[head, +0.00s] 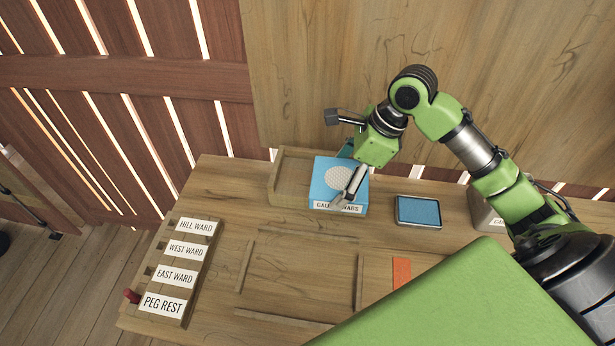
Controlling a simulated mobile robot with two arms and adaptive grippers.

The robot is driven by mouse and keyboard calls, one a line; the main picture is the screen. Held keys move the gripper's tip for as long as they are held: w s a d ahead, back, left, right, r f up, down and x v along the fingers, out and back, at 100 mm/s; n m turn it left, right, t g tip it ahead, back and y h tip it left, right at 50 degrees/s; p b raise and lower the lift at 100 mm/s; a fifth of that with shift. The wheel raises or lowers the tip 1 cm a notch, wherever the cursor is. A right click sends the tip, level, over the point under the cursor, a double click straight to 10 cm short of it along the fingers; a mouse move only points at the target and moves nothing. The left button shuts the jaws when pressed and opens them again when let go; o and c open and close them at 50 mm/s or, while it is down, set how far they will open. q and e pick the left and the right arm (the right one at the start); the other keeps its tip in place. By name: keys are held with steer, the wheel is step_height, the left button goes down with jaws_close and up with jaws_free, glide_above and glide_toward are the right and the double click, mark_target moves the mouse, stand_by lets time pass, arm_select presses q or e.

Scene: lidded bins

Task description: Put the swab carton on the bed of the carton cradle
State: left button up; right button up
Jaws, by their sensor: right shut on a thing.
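The swab carton (325,189) is a light blue box with a pale dotted circle on top and a partly hidden white label on its front edge. My right gripper (350,185) is shut on it, with a finger across the carton's right side. The wooden carton cradle (289,178), with raised walls at the left and back, stands at the back of the table. In the picture the carton overlaps the cradle's right part; I cannot tell if it touches the bed or is held above it. My left gripper is not in view.
A blue pad in a dark tray (418,211) lies right of the carton, with a grey labelled bin (486,212) beyond. A ward board (176,272) with a red peg (131,296) is at the left. Low wooden strips (244,266) frame the middle. An orange piece (402,272) lies right.

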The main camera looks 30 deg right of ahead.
mark_target(318, 163)
steer(key=w+f, duration=0.1)
steer(key=w, duration=0.2)
steer(key=w+f+p, duration=0.1)
steer(key=w, duration=0.1)
steer(key=w+f, duration=0.1)
steer(key=w, duration=0.2)
steer(key=shift+w+a+f+p, duration=0.2)
steer(key=shift+w+a+p, duration=0.05)
steer(key=shift+w+p, duration=0.1)
steer(key=w+f, duration=0.4)
steer(key=f, duration=0.1)
steer(key=shift+w+a+f, duration=0.1)
steer(key=shift+a, duration=0.1)
steer(key=shift+w+f, duration=0.35)
steer(key=shift+f, duration=0.1)
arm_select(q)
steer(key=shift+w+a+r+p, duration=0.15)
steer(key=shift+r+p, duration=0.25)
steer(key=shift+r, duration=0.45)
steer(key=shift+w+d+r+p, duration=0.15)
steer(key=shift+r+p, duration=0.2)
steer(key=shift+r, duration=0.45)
arm_select(e)
steer(key=shift+w+f, duration=0.1)
steer(key=shift+f, duration=1.6)
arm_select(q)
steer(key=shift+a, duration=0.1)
